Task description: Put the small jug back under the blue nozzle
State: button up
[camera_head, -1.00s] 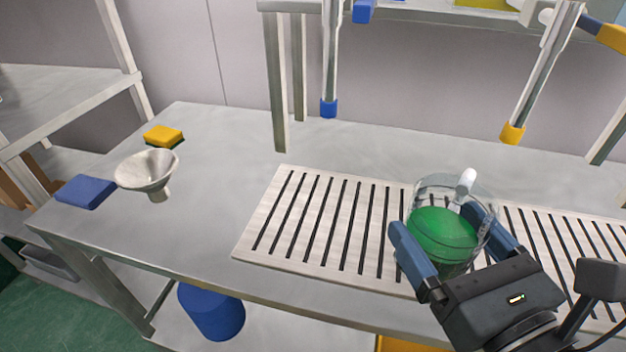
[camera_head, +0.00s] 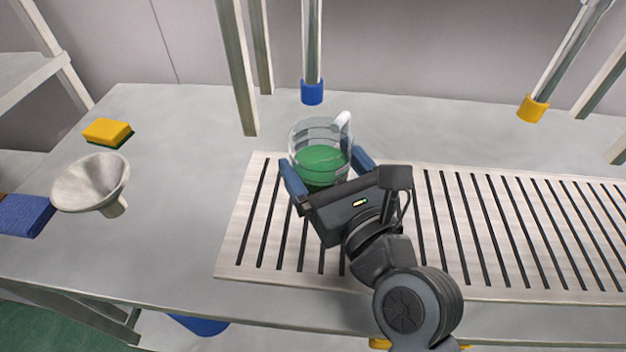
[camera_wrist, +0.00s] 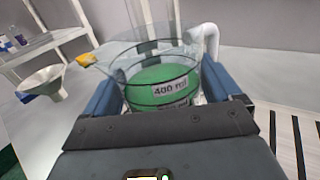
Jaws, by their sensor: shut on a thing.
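The small jug (camera_head: 320,150) is clear, with green liquid inside and a white handle at its upper right. My gripper (camera_head: 327,175) is shut on the jug, with one blue finger on each side of it. In the wrist view the jug (camera_wrist: 163,85) is upright between the fingers and a "400 ml" label shows. The blue nozzle (camera_head: 312,92) hangs from a metal pipe, just behind and above the jug in the head view. The jug is over the back left part of the slatted rack (camera_head: 262,225). I cannot tell whether its base touches the rack.
A yellow nozzle (camera_head: 533,108) hangs at the right. A metal funnel (camera_head: 90,183), a yellow sponge (camera_head: 108,132) and a blue cloth or sponge (camera_head: 25,214) lie on the left of the table. A grey post (camera_head: 238,80) stands left of the blue nozzle. The rack's right part is clear.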

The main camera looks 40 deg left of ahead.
jog(key=shift+a+f, duration=0.4)
jog(key=shift+a, duration=0.35)
jog(key=shift+f+b, duration=0.7)
jog(key=shift+f, duration=1.3)
jog(key=shift+f, duration=0.15)
jog(key=o, duration=1.2)
